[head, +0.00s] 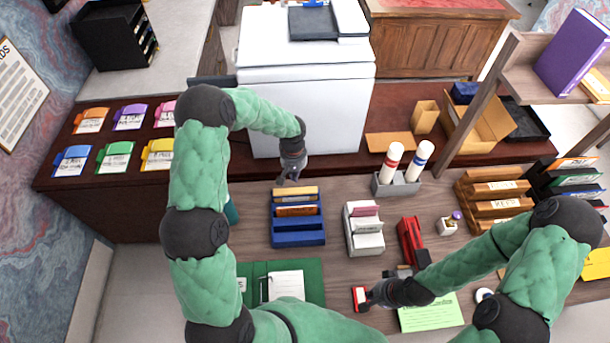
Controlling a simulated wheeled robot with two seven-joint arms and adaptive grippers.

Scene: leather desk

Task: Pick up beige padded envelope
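A blue desk sorter (298,238) stands in the middle of the desk with thin upright items in its slots. A beige item (305,191), which looks like the padded envelope, sits in its rear slot. A brown item (297,211) is in a slot in front of it. My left gripper (289,180) points down just behind and above the beige item, its fingers apart and nothing between them. My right gripper (366,296) is low at the front of the desk, with a small red and white object (359,299) at its fingertips; its fingers are too small to read clearly.
A grey sorter (364,229), a red stapler-like object (411,241) and a holder with two tubes (396,186) stand right of the blue sorter. A green folder (311,272) lies in front. A white machine (305,70) rises behind; cardboard boxes (480,123) are at right.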

